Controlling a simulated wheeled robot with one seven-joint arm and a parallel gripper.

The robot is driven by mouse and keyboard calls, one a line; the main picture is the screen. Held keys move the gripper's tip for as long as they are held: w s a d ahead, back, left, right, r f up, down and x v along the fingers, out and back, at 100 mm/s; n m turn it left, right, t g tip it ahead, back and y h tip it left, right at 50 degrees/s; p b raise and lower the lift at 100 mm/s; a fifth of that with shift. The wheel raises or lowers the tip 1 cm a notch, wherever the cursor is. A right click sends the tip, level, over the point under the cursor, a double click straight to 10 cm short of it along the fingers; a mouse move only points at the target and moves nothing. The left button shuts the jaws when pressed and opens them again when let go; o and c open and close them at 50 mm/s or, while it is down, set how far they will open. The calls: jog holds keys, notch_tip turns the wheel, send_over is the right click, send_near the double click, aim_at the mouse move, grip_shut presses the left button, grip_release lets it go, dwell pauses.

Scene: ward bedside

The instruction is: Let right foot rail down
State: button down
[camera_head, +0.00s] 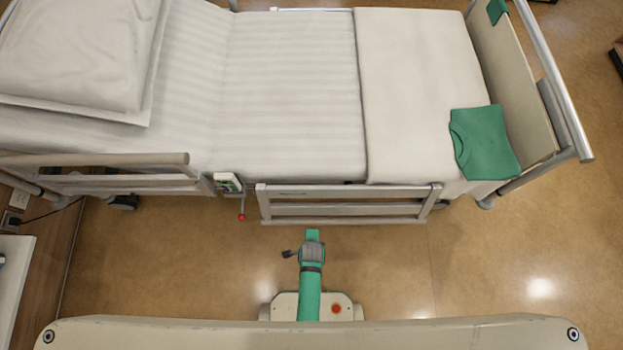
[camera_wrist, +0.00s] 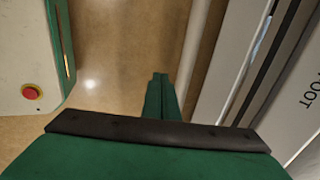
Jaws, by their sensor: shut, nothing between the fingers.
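The right foot rail (camera_head: 345,190) is a pale barred frame along the near side of the bed, toward the foot end. Its top bar shows at or just below the mattress edge, and it looks lower than the head-end rail. My gripper (camera_head: 313,234) is in front of the rail's lower bar, left of its middle, over the floor gap. I cannot tell from above whether it touches the rail.
The head-end rail (camera_head: 100,160) stands to the left. Between the rails are a small control box (camera_head: 228,182) and a lever with a red knob (camera_head: 242,217). A folded green garment (camera_head: 484,142) lies at the bed's foot. The floor (camera_head: 500,260) at right is clear.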

jog(key=w+f, duration=0.6)
jog(key=f, duration=0.1)
jog(key=shift+w+f, duration=0.15)
jog(key=shift+f, duration=0.25)
jog(key=shift+w+d, duration=0.1)
